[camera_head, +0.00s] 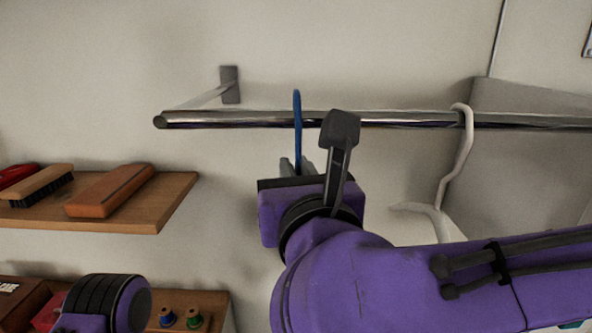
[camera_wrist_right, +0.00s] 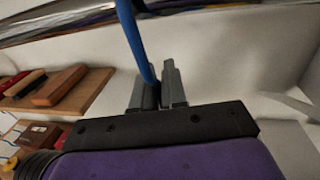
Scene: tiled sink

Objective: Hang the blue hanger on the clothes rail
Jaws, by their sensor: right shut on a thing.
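The blue hanger (camera_head: 297,125) shows as a thin blue hook that reaches up to the chrome clothes rail (camera_head: 230,120). Its top rises just above the rail, and I cannot tell whether it rests on it. My right gripper (camera_head: 297,167) is just below the rail, shut on the hanger. In the right wrist view the blue stem (camera_wrist_right: 137,45) runs down into the grey fingers (camera_wrist_right: 158,88), with the rail (camera_wrist_right: 60,25) behind or beside it. The rest of the hanger is hidden. Only a dark rounded part of my left arm shows at the lower left; its gripper is out of view.
A white hanger (camera_head: 464,150) hangs on the rail to the right. A wall bracket (camera_head: 230,85) holds the rail near its left end. A wooden shelf (camera_head: 150,215) with brushes and a brown block (camera_head: 110,190) is at the left. A lower shelf holds small items.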

